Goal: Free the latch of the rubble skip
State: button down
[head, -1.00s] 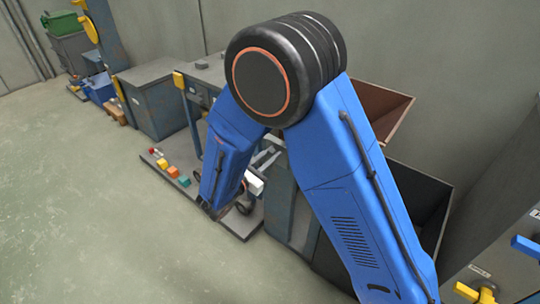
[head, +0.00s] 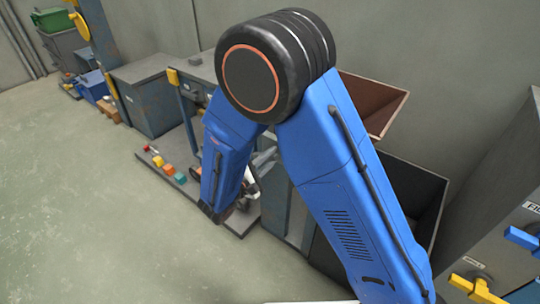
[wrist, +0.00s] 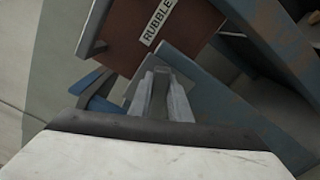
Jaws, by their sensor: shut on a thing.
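The rubble skip (wrist: 134,29) is a red-brown bin with a white "RUBBLE" label (wrist: 158,24) at the top of the wrist view. Its tilted open top (head: 371,104) shows behind my arm in the head view. My gripper (wrist: 160,80) is in the middle of the wrist view, just below the label, its grey fingers shut on a narrow grey piece that looks like the latch (wrist: 159,90). Most of that piece is hidden between the fingers. In the head view my blue arm hides the fingertips and the latch.
A rusty blue-grey beam (wrist: 275,45) runs close to the right of my gripper. In the head view, a dark open bin (head: 410,190) stands beside the skip, and a low board with coloured blocks (head: 168,169) lies left. The floor (head: 80,220) at left is clear.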

jog(key=m, duration=0.2)
jog(key=f+m, duration=0.1)
jog(key=m, duration=0.1)
jog(key=shift+s+d+f+m, duration=0.1)
jog(key=shift+d+f+m, duration=0.05)
jog(key=shift+m, duration=0.25)
dwell(0.4)
jog(key=c, duration=1.6)
grip_release()
jog(key=shift+c, duration=0.2)
jog(key=v, duration=1.7)
jog(key=shift+s, duration=0.2)
